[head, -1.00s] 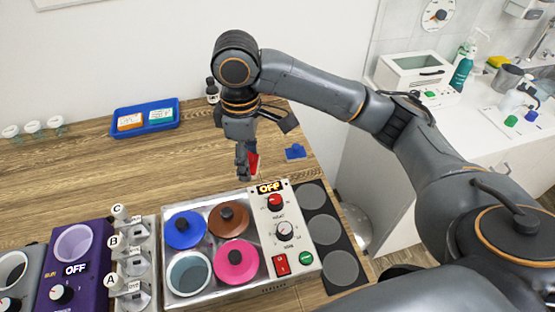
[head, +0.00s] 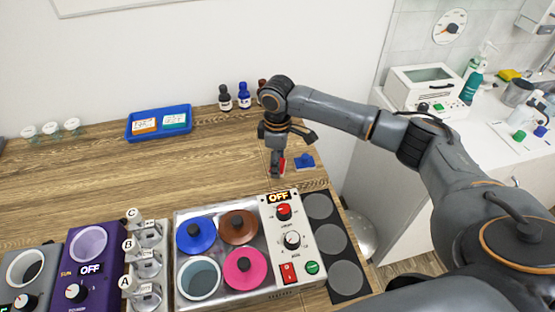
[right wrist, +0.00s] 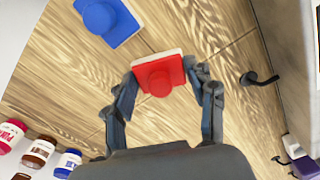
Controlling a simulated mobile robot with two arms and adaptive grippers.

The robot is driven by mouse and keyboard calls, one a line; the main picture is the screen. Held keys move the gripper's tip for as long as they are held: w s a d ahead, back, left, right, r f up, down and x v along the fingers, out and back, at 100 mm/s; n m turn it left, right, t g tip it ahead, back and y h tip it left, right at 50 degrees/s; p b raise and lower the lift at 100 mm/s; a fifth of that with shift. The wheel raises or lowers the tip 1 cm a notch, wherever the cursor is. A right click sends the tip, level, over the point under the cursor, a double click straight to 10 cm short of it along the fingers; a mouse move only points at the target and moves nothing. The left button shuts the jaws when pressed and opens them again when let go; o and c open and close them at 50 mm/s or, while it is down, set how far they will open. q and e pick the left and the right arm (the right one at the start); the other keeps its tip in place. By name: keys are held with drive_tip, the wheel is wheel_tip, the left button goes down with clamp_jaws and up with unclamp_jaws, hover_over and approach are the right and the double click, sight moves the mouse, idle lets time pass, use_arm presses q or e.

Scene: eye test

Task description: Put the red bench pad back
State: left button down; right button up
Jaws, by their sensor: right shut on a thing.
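The red bench pad (right wrist: 160,76) is a square red pad with a round red knob and a pale edge. In the right wrist view it sits between the two fingers of my right gripper (right wrist: 162,82), which is shut on it. In the head view my right gripper (head: 277,170) points down over the back right of the wooden bench, with only a sliver of the red pad showing. I cannot tell whether the pad touches the bench. A blue pad (head: 304,162) with a knob lies just right of it. My left gripper is not in view.
A water bath (head: 222,302) with several coloured lids stands in front, beside a dark strip with grey discs (head: 325,241). A blue tray (head: 131,127) and bottles (head: 244,96) stand at the back. The bench between them is clear.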

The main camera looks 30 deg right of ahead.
drive_tip(key=shift+f, duration=0.35)
drive_tip(key=shift+f, duration=0.1)
drive_tip(key=o, duration=1)
drive_tip(key=shift+r, duration=0.35)
wheel_tip(320, 180, up, 12)
drive_tip(key=b, duration=0.2)
drive_tip(key=shift+f, duration=0.2)
